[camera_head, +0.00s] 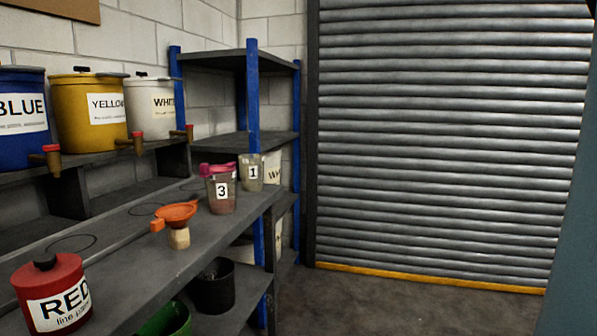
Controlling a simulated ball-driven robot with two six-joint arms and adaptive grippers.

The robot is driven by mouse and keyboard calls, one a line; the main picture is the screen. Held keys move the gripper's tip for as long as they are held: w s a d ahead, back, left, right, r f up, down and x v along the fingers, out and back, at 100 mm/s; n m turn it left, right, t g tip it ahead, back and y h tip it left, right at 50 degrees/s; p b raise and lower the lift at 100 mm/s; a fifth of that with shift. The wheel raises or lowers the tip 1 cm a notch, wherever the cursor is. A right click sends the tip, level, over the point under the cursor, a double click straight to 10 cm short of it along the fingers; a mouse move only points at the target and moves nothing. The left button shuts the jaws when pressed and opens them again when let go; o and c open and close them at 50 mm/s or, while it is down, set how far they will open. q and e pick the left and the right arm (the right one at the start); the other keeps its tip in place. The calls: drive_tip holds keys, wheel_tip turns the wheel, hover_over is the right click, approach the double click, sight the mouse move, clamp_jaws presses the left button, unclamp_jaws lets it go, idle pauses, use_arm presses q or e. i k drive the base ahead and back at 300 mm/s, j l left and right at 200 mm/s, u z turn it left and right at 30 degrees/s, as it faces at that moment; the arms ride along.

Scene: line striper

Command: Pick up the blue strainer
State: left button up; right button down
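I see no blue strainer in the head view. An orange strainer-like piece (177,214) with a handle to the left sits on a small wooden stand (179,239) on the dark workbench (150,270). A pink piece (217,169), perhaps another strainer, rests on top of the cup marked 3 (222,198). A cup marked 1 (251,173) stands behind it. Neither of my grippers is in view.
A red paint can (60,297) stands at the bench's near left. Blue (24,105), yellow (90,113) and white (153,107) tapped containers line the raised shelf. Dark and green buckets sit below. Open floor (385,305) lies before the roller shutter (445,150).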

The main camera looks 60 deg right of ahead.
sight(205, 170)
drive_tip(key=z, duration=1.35)
drive_tip(key=u, duration=0.3)
drive_tip(key=i+l+u, duration=0.1)
drive_tip(key=u, duration=0.25)
drive_tip(key=i+l+u, duration=0.2)
drive_tip(key=u, duration=0.2)
drive_tip(key=i+l+u, duration=0.1)
drive_tip(key=u, duration=0.25)
